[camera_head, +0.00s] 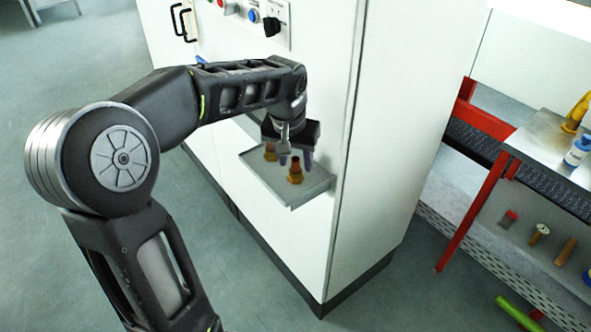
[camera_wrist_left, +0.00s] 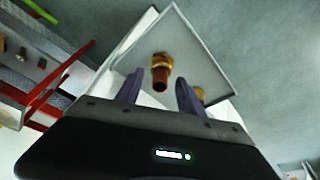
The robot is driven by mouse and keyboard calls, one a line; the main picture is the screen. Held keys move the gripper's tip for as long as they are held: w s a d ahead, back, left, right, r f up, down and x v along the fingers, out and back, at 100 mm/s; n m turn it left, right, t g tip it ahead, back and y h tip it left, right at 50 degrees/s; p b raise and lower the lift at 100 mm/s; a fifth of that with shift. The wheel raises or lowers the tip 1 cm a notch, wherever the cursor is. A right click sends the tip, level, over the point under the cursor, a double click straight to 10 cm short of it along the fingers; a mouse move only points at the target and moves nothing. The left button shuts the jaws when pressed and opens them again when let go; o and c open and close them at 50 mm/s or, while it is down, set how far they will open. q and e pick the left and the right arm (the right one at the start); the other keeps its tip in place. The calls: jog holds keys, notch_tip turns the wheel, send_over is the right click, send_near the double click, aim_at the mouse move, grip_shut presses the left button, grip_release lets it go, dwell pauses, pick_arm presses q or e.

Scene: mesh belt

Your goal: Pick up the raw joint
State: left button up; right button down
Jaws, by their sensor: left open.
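Two brass-and-copper joints stand on a small grey tray that juts from the white cabinet. In the head view the nearer joint (camera_head: 295,172) is near the tray's front edge, and the other joint (camera_head: 270,152) is further left. My left gripper (camera_head: 295,160) is over the tray (camera_head: 292,198), open, its fingers pointing down. In the left wrist view one joint (camera_wrist_left: 161,72) shows beyond and between the open fingers (camera_wrist_left: 158,92), apart from them. The other joint (camera_wrist_left: 199,94) is partly hidden behind the right-hand finger. My right gripper is not in view.
The tall white cabinet (camera_head: 385,130) stands close behind the tray, with knobs and buttons (camera_head: 253,16) above. A red-framed bench (camera_head: 470,205) on the right holds a mesh belt (camera_head: 560,185), bottles and several small parts. A green cylinder (camera_head: 517,313) lies low at the right. The floor at left is clear.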

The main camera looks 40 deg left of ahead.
pick_arm(q)
jog(key=shift+f, duration=0.1)
jog(key=shift+c, duration=0.5)
grip_shut()
dwell(0.3)
